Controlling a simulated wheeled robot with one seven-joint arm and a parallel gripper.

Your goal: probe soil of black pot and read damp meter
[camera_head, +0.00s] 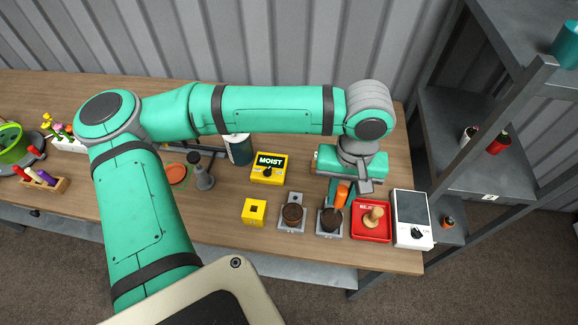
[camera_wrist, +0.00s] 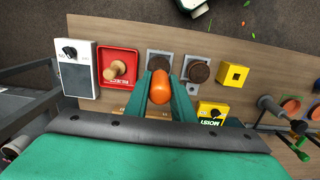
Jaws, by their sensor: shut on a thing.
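My gripper (camera_head: 343,191) is shut on an orange-handled probe (camera_wrist: 160,88), with a finger on either side of the handle in the wrist view. A dark pot with brown soil (camera_head: 331,219) stands on a grey plate just in front of the probe; it also shows partly behind the fingers in the wrist view (camera_wrist: 158,62). The probe's tip is hidden, so I cannot tell whether it is in the soil. A second dark pot (camera_head: 293,214) stands to its left. The yellow damp meter (camera_head: 268,168), with a black knob, reads "MOIST" in the head view.
A yellow block with a square hole (camera_head: 254,212) is left of the pots. A red tray (camera_head: 371,236) holding a wooden-handled stamp and a white device with a dial (camera_head: 411,218) are at the right. A grey shelf rack (camera_head: 465,170) stands beyond the table's right edge.

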